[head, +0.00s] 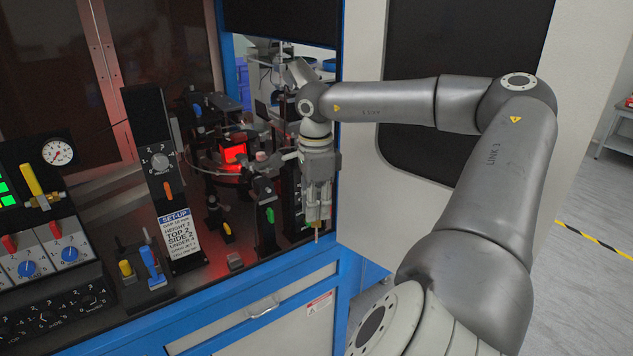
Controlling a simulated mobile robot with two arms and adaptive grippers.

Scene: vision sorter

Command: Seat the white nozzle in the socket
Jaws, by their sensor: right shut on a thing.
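My right gripper (318,214) hangs fingers-down near the right front edge of the sorter's deck. It is shut on a small pale piece, which looks like the white nozzle (317,233); its thin tip sticks out below the fingers. The fingers hide most of it. I cannot make out the socket for certain. My left gripper is not in view.
A post with a green lever (270,214) stands just left of my right gripper. A red-lit station (234,153) lies behind it. Left are a dial post (157,140), a set-up card (180,233) and a knob panel (45,250). The white cabinet (440,215) is at right.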

